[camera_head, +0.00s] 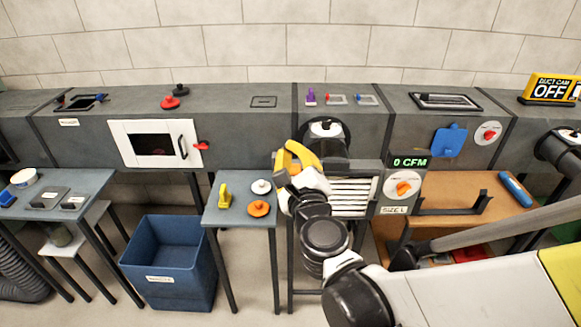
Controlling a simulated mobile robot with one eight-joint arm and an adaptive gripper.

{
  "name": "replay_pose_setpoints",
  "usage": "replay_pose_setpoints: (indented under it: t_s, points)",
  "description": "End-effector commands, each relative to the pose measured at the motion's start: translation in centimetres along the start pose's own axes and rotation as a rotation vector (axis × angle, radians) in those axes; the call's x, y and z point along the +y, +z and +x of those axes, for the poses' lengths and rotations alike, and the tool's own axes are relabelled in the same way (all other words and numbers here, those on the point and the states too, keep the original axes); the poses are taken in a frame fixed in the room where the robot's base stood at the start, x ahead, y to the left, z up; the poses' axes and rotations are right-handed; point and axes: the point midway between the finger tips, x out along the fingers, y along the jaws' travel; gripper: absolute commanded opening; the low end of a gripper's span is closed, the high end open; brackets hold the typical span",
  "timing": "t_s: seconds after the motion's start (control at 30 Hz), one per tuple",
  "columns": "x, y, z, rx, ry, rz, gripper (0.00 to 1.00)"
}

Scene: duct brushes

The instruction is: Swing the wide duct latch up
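A white-framed door (124,140) with a dark window and a black handle (182,146) is set in the front of the long grey duct. A small red latch (201,146) sits at the door's right edge and looks roughly level; this appears to be the duct latch. My gripper (293,155), with yellow fingers, is right of the latch and clear of it, in front of the duct beside a black round port. I cannot tell how far its fingers are apart, and nothing is clearly visible between them.
A small table (214,212) below holds a yellow object (225,196) and white and orange round knobs. A blue bin (147,262) stands below the door. A slatted unit (352,192) and a "0 CFM" display (409,163) are right of my gripper. The space before the latch looks clear.

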Motion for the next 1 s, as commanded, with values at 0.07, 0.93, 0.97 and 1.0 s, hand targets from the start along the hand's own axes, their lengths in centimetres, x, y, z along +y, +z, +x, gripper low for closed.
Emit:
replay_pose_setpoints:
  t_s: [0.07, 0.93, 0.97, 1.0]
  points:
    - [2.3, -2.2, 0.3, 0.084, -0.025, 0.232, 0.00]
    - [11.5, -10.8, -1.5, 0.424, -0.075, 0.819, 0.00]
    - [11.6, -10.9, -1.2, 0.424, -0.075, 0.819, 0.00]
    - [11.6, -11.1, -0.8, 0.424, -0.076, 0.819, 0.00]
